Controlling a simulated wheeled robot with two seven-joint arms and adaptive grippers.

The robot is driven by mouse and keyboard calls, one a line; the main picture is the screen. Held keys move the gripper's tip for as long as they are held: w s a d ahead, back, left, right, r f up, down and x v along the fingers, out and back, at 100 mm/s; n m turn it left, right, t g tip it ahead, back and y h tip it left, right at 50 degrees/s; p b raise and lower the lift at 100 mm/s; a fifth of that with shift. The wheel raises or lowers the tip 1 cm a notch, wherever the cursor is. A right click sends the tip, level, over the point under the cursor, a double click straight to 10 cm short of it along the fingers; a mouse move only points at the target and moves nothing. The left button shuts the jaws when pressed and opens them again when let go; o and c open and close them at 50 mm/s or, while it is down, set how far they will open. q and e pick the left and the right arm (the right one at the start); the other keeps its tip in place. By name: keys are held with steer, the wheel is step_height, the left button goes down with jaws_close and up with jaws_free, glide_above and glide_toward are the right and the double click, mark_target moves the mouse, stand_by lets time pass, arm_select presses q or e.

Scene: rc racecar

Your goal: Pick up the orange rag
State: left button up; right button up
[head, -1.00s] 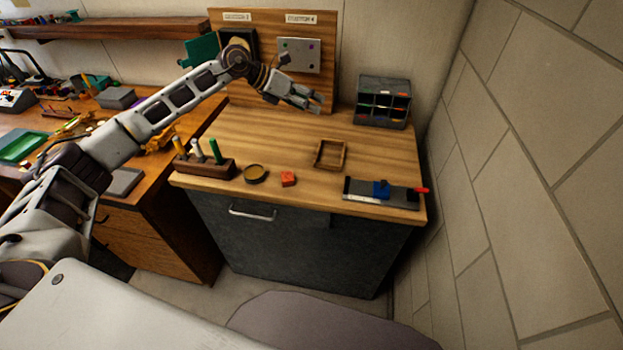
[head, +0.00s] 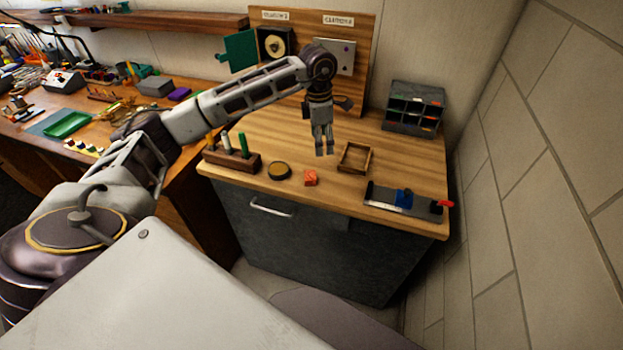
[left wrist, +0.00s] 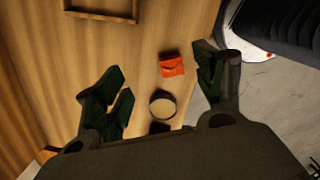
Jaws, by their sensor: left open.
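The orange rag (head: 310,178) is a small folded orange-red piece on the wooden counter near its front edge. It also shows in the left wrist view (left wrist: 171,65), lying between and beyond the two fingers. My left gripper (head: 324,152) points down above the counter, a little behind the rag and apart from it. In the left wrist view my left gripper (left wrist: 160,90) is open and empty, its fingers wide apart. My right gripper is not in view.
A round dark tin (head: 279,171) sits left of the rag, and a wooden marker block (head: 232,160) stands further left. An open wooden tray (head: 343,166) lies behind to the right. A grey tool with blue and red parts (head: 385,198) lies right. An organizer (head: 413,125) stands at the back.

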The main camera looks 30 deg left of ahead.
arm_select(q)
steer(key=shift+s+a+m+g+y, duration=0.35)
steer(key=shift+s+a, duration=0.2)
steer(key=shift+s, duration=0.25)
steer(key=shift+f, duration=0.1)
steer(key=p, duration=0.1)
glide_above(315, 175)
step_height(315, 175, down, 7)
steer(key=shift+w+f, duration=0.15)
steer(key=shift+f, duration=0.6)
steer(key=shift+f+p, duration=0.8)
steer(key=shift+f, duration=1.8)
